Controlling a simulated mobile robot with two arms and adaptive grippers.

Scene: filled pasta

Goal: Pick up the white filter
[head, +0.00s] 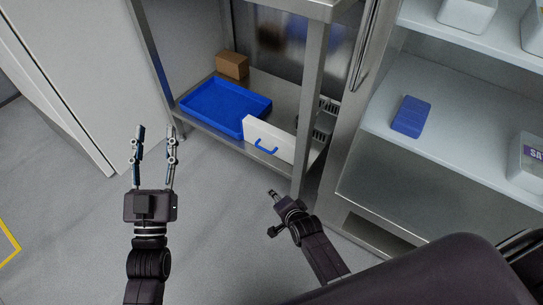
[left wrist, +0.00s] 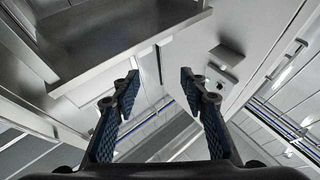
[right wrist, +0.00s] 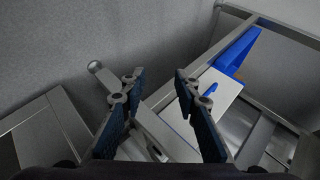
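The white filter (head: 282,142) is a flat white panel with a blue handle. In the head view it stands on the low steel shelf, beside the right end of a blue tray. It also shows in the right wrist view (right wrist: 216,92), right of centre and partly hidden behind a finger. My right gripper (head: 272,193) is in front of the shelf, apart from the filter; in the right wrist view its fingers (right wrist: 158,76) are spread and empty. My left gripper (head: 154,136) is open and empty over the floor, left of the shelf; its spread fingers show in the left wrist view (left wrist: 158,76).
The blue tray (head: 225,106) and a brown box (head: 232,65) are on the low shelf (head: 287,91). A steel post (head: 311,110) rises at the shelf's front right. An open cabinet on the right holds a blue box (head: 411,116). The floor on the left is clear.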

